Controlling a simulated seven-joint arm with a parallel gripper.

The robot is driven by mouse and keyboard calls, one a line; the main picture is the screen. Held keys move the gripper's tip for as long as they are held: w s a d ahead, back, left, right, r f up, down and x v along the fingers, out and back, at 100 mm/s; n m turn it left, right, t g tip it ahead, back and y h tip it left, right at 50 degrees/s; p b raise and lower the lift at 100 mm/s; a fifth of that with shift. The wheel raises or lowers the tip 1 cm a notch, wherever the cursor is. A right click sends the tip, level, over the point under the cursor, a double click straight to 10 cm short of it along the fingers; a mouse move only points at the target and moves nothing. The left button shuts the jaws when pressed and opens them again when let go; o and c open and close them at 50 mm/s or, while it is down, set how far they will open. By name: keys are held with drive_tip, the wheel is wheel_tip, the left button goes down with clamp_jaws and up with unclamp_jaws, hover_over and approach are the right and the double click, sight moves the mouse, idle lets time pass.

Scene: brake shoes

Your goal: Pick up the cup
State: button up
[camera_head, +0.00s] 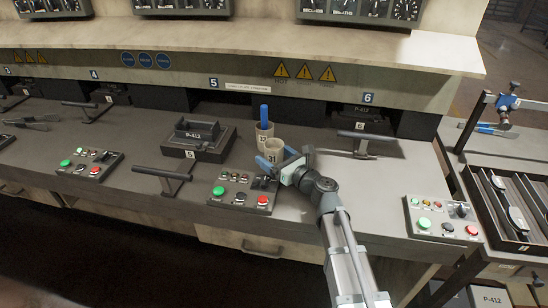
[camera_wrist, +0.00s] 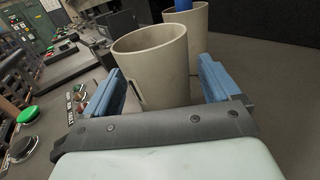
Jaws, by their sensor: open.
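A beige cup (camera_head: 274,147) marked 31 stands upright on the grey workbench (camera_head: 330,190). It also shows large and empty in the wrist view (camera_wrist: 155,65). A second beige cup (camera_head: 263,134) stands just behind it and holds a blue cylindrical object (camera_head: 264,115); this cup is partly hidden by the nearer one in the wrist view (camera_wrist: 197,25). My gripper (camera_head: 274,162) is open at the nearer cup, with blue fingers to its left and right. In the wrist view the cup shows between the fingers (camera_wrist: 162,75), with gaps; contact is not visible.
A control box (camera_head: 240,193) with buttons sits left of my gripper, and another (camera_head: 440,219) at right. A dark fixture (camera_head: 197,138) marked P-412 stands left of the cups. A lever (camera_head: 366,137) is at right. A tray (camera_head: 508,205) lies on the side table.

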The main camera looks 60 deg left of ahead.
drive_tip(key=shift+a, duration=0.5)
drive_tip(key=shift+s, duration=0.1)
drive_tip(key=shift+c, duration=0.2)
drive_tip(key=c, duration=1.1)
drive_tip(key=shift+r, duration=0.2)
drive_tip(key=shift+r, duration=4.7)
